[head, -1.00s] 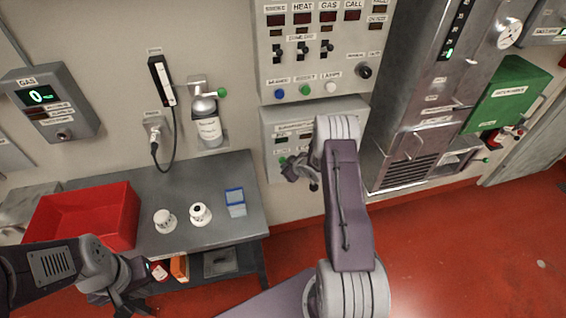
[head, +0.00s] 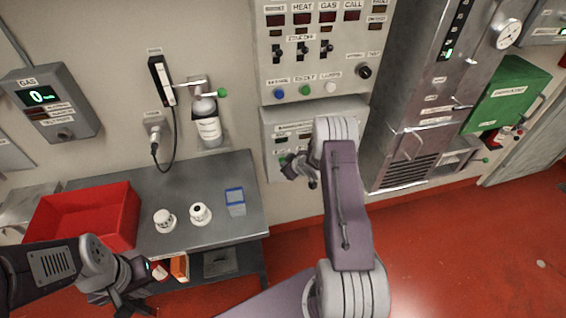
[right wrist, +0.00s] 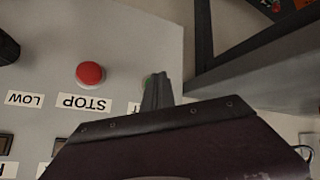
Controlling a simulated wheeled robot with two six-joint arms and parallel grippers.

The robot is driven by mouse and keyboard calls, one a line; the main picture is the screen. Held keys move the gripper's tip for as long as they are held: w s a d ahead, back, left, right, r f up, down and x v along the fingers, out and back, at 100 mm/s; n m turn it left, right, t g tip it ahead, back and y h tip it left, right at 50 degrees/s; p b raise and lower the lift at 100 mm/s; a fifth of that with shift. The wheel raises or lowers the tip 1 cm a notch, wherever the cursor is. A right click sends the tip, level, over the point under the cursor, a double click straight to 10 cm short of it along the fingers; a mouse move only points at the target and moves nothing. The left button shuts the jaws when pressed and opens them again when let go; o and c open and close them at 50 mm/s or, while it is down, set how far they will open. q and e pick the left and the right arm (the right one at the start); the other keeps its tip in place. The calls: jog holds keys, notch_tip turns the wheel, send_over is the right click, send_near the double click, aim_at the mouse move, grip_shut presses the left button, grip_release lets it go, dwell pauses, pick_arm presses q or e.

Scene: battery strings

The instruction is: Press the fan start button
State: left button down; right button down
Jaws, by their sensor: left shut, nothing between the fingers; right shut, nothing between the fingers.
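The lower grey control box (head: 272,122) hangs on the wall under the large panel, partly hidden by my right arm. In the right wrist view its face (right wrist: 110,40) appears upside down, with a red button (right wrist: 90,74) labelled STOP. A sliver of a green button (right wrist: 147,80) shows beside my right gripper's fingers; its label is mostly hidden. My right gripper (right wrist: 157,88) is shut and empty, its tips right at the green button. I cannot tell whether they touch. In the head view my right gripper (head: 292,172) is at the box. My left gripper (head: 143,306) is shut, low at the left.
The large panel (head: 345,55) above has switches and coloured buttons. A steel cabinet (head: 405,110) stands close right of the box. A metal table (head: 185,240) at left holds a red bin (head: 115,210), two white detectors and a small blue-rimmed container (head: 235,200).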

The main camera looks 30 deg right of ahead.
jog(key=shift+w, duration=0.25)
dwell(0.3)
jog(key=shift+s+a, duration=0.2)
jog(key=shift+s, duration=0.85)
jog(key=s, duration=0.2)
jog(key=s+a, duration=0.1)
jog(key=s, duration=0.2)
jog(key=shift+a, duration=0.1)
dwell(0.5)
